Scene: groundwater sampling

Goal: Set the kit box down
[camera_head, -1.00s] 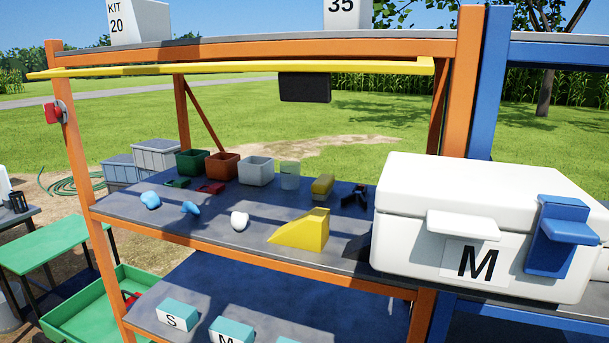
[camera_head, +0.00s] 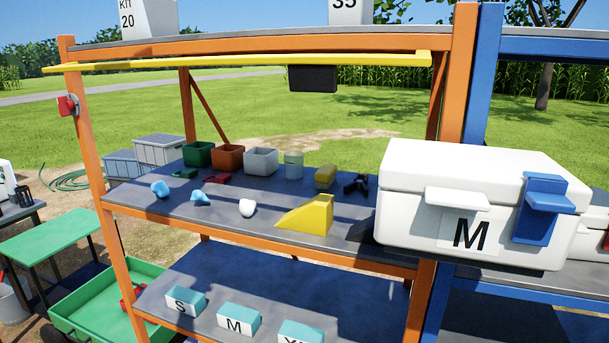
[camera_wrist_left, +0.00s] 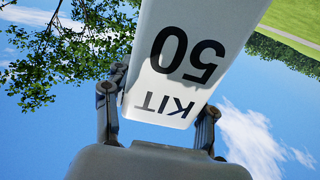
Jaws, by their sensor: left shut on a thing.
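A white kit box marked KIT 50 (camera_wrist_left: 165,75) fills the middle of the left wrist view, its label upside down. My left gripper (camera_wrist_left: 158,114) is shut on it, one finger on each side of its near end. The sky and tree leaves are behind it. In the head view neither this box nor my left gripper shows. Two other white kit boxes stand on the top shelf (camera_head: 240,44): KIT 20 (camera_head: 147,22) at the left and one marked 35 (camera_head: 350,12) near the middle; both are cut by the top edge. My right gripper is not in view.
A yellow bar (camera_head: 240,62) runs along the orange rack's front. The top shelf is bare between the two kit boxes. The middle shelf holds bins and a yellow wedge (camera_head: 310,214). A white M cooler (camera_head: 470,200) is close at right, beside a blue rack (camera_head: 477,90).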

